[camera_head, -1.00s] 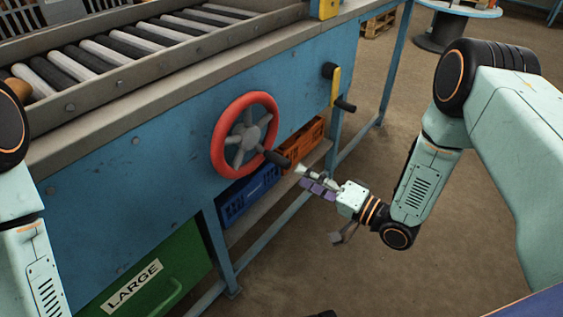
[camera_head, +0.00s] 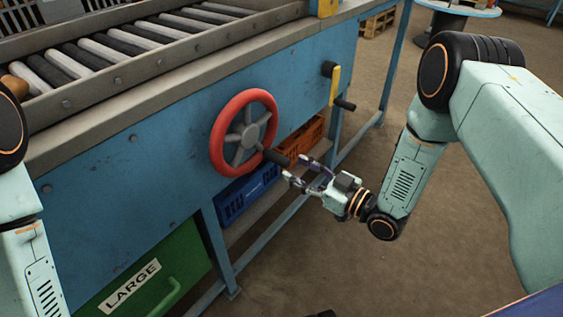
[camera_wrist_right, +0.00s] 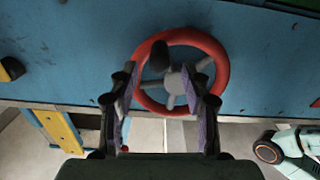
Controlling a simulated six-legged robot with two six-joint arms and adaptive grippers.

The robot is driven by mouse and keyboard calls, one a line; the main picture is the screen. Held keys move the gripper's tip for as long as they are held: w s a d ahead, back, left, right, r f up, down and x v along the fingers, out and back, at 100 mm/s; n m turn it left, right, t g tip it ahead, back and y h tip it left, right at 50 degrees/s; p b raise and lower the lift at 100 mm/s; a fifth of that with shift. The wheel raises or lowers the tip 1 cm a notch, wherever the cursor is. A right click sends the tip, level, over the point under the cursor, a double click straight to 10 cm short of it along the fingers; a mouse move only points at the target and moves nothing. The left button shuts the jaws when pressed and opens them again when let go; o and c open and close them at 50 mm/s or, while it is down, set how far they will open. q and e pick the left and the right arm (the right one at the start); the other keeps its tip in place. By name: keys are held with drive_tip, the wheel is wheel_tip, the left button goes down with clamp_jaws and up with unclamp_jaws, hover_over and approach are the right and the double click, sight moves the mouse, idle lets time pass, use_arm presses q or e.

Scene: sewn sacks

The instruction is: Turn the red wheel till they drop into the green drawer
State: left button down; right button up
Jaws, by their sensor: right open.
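The red wheel (camera_head: 216,148) with grey spokes is mounted on the blue side panel of the machine. Its dark handle (camera_head: 275,157) sticks out at the lower right of the hub. My right gripper (camera_head: 296,170) is open and empty, its fingers pointing at the handle, just short of it. In the right wrist view the wheel (camera_wrist_right: 222,66) and handle (camera_wrist_right: 159,56) show beyond and between the two open fingers (camera_wrist_right: 160,95). The green drawer (camera_head: 190,262), labelled LARGE, is low on the left.
A roller bed (camera_head: 120,45) runs along the machine top, with a brown round item (camera_head: 22,70) at its left. A yellow lever (camera_head: 335,85) is right of the wheel. Blue (camera_head: 248,190) and orange (camera_head: 305,137) crates sit on the shelf below. Open floor lies at right.

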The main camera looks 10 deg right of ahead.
sight(288, 165)
drive_tip(key=b+x, duration=0.1)
drive_tip(key=x, duration=0.3)
drive_tip(key=shift+a+f, duration=0.1)
drive_tip(key=shift+a, duration=0.05)
drive_tip(key=shift+b+x, duration=0.35)
drive_tip(key=shift+x, duration=0.45)
drive_tip(key=shift+w, duration=0.1)
drive_tip(key=shift+c, duration=0.2)
clamp_jaws()
